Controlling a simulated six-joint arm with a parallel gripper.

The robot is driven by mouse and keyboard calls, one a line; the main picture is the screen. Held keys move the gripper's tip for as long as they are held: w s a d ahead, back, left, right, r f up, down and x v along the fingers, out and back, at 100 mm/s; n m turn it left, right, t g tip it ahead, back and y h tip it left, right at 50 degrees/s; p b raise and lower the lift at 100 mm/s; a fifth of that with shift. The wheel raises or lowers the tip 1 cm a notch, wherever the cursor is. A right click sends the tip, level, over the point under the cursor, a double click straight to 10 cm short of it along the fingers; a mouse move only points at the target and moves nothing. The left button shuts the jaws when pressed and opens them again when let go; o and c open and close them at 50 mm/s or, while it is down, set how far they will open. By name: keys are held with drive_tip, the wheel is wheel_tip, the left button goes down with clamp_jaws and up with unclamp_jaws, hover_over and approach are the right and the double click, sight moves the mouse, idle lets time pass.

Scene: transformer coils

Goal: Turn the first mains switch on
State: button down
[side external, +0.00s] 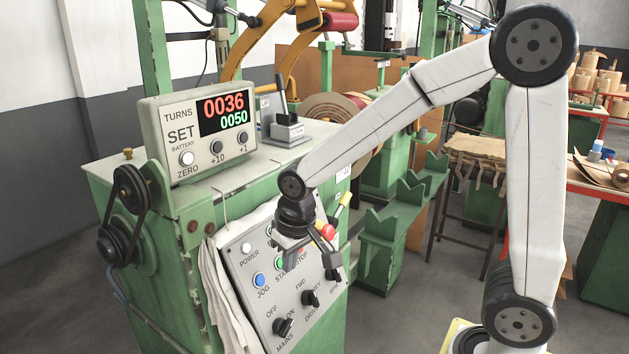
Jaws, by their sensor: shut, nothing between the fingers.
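The mains switch (283,327) is a black rotary knob low on the tilted grey control panel (243,270), above the printed word MAINS. OFF is printed to its upper left and ON to its upper right. I cannot tell clearly which mark its pointer faces. My gripper (291,264) is dark and points down in front of the upper part of the panel, above the mains switch and apart from it. It is shut and empty, and it covers part of the start and stop buttons.
A FWD drive knob (310,298) sits up and right of the mains switch. A blue JOG button (260,280) and a white POWER lamp (246,247) are at left. A pale cloth (224,305) hangs along the panel's left edge. The counter box (205,130) reads 0036 and 0050.

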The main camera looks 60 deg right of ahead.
drive_tip(key=shift+s+d+r, duration=0.1)
drive_tip(key=shift+d+r, duration=0.05)
drive_tip(key=shift+r, duration=0.35)
drive_tip(key=shift+s+d+r, duration=0.1)
drive_tip(key=shift+d+r, duration=0.05)
drive_tip(key=shift+r, duration=0.35)
drive_tip(key=c, duration=0.9)
unclamp_jaws()
drive_tip(key=o, duration=0.4)
drive_tip(key=shift+a+f, duration=0.2)
drive_tip(key=shift+f, duration=0.05)
drive_tip(key=shift+c, duration=0.2)
drive_tip(key=o, duration=0.5)
drive_tip(key=shift+a+f+n+g+h, duration=0.4)
drive_tip(key=shift+a+f, duration=0.4)
drive_tip(key=shift+f, duration=0.1)
drive_tip(key=n+h, duration=0.2)
approach(285, 326)
drive_tip(key=f, duration=0.1)
drive_tip(key=shift+w+f+g, duration=0.1)
drive_tip(key=shift+w+g, duration=0.25)
drive_tip(key=shift+g, duration=0.05)
drive_tip(key=shift+f, duration=0.1)
drive_tip(key=shift+x, duration=3.8)
drive_tip(key=shift+d, duration=0.1)
